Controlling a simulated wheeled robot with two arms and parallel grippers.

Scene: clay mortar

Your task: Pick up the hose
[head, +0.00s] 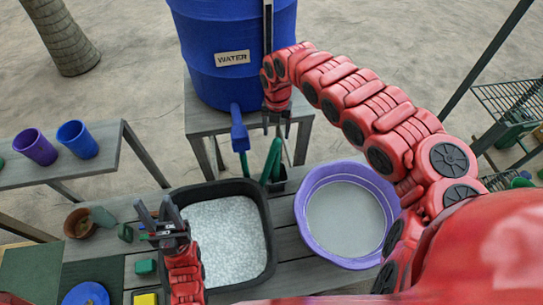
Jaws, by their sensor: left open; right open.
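A blue spout (239,130) hangs from the front of the blue water barrel (205,75), with a thin dark green length, probably the hose (245,165), below it. Beside it, green upright pieces (270,160) stand at a dark holder; I cannot tell whether they belong to the hose. My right gripper (277,128) is open, pointing down just above these green pieces and right of the spout. I see nothing between its fingers. My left gripper (156,212) is open and empty over the left rim of the black tub.
The black tub (264,270) holds pale grains. A purple basin (306,222) with grey contents stands to its right. Purple (35,147) and blue (77,140) cups stand on a side bench at left. A blue plate (86,294) and small pots crowd the lower left.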

